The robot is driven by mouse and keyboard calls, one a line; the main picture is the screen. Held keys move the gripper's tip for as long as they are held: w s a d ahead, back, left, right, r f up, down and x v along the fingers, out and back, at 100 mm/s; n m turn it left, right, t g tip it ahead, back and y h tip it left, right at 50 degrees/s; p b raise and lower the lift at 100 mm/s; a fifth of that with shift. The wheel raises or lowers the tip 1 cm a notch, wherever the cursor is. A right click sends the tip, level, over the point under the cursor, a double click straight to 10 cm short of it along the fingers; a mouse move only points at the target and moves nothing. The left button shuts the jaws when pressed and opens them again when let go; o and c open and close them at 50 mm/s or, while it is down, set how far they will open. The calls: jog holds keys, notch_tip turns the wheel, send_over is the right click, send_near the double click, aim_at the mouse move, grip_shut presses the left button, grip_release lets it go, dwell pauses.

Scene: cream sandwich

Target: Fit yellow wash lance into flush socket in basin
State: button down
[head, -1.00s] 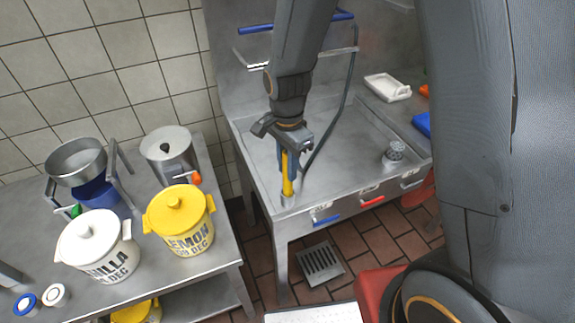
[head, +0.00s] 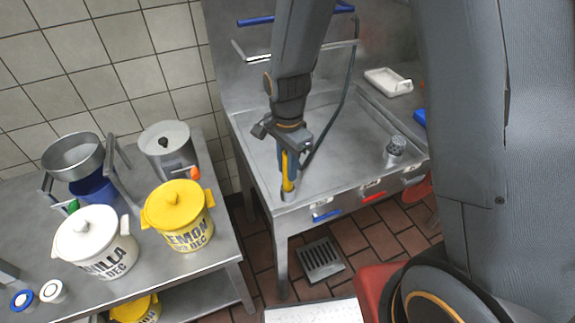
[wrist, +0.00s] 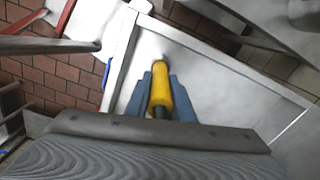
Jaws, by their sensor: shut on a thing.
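The yellow wash lance (head: 287,172) hangs upright from my gripper (head: 287,160), low over the front left corner of the steel basin (head: 262,150). My gripper's blue fingers are shut on it, as the wrist view (wrist: 160,95) of the lance shows. A short grey cylindrical socket (head: 289,196) is at the lance's lower end. The lance's tip meets its top, and I cannot tell whether the tip is inside. In the wrist view the lance's far end lies over the pale basin corner (wrist: 190,60).
A drain strainer (head: 396,147) stands in the basin's right part. A white tray (head: 388,82) is on the right ledge. A dark hose (head: 335,120) runs down behind my gripper. A yellow lemon tub (head: 178,215) and white vanilla tub (head: 95,242) stand on the left table.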

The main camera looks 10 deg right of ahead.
jog(key=shift+f, duration=0.6)
jog(key=c, duration=1.4)
grip_release()
jog(key=shift+b, duration=0.3)
jog(key=shift+c, duration=0.2)
jog(key=shift+r+b, duration=0.85)
jog(key=shift+r, duration=3.05)
jog(key=shift+w+d+f, duration=0.15)
jog(key=shift+d, duration=0.15)
jog(key=s+d+n+b, duration=0.1)
jog(key=s+d+n, duration=0.3)
jog(key=d+n, duration=0.2)
jog(key=s+d+n+t+b, duration=0.1)
jog(key=s+d+n, duration=0.2)
jog(key=d+n, duration=0.2)
jog(key=shift+s+d+r+n, duration=0.4)
jog(key=shift+d, duration=0.15)
